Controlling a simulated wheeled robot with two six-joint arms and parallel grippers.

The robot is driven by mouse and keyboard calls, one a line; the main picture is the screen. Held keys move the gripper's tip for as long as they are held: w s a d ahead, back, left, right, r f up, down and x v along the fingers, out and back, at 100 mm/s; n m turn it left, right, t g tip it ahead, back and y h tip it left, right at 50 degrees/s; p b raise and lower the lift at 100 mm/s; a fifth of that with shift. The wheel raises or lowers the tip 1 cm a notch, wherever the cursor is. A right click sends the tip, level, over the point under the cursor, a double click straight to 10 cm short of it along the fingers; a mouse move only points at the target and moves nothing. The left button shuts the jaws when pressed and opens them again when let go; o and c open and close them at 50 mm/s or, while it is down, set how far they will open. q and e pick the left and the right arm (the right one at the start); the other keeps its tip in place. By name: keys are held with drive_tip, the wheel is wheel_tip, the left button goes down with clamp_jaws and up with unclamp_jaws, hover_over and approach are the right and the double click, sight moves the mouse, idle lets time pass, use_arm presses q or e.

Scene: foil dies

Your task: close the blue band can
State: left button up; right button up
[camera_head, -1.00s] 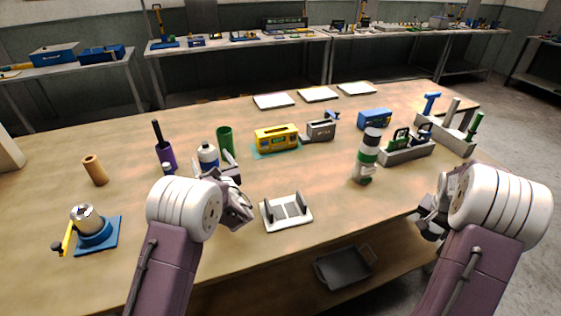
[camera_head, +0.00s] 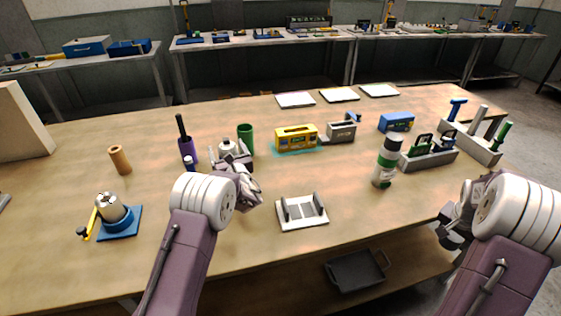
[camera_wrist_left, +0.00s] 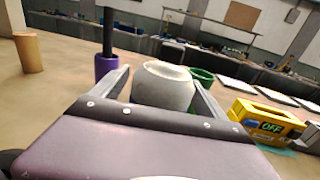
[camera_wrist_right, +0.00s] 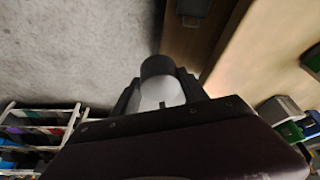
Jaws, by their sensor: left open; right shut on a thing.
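The blue band can stands on the bench, left of the green cup. In the head view its pale top (camera_head: 227,146) shows, and my gripper hides its band. In the left wrist view the whitish can (camera_wrist_left: 162,86) stands between my fingers. My left gripper (camera_head: 232,158) is open, with one finger on each side of the can. My right gripper (camera_head: 451,229) is off the bench's right front edge. In the right wrist view it is shut on a small round thing (camera_wrist_right: 158,68), dark on top and pale below. I cannot tell whether that is a lid.
A purple holder (camera_head: 188,151) and a green cup (camera_head: 246,138) stand close to the can. A yellow box (camera_head: 296,136), a white rack (camera_head: 302,212) and a green-banded can (camera_head: 386,161) stand to the right. The bench front is mostly clear.

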use_arm(q)
drive_tip(key=shift+c, duration=0.4)
clamp_jaws()
drive_tip(key=shift+r, duration=0.1)
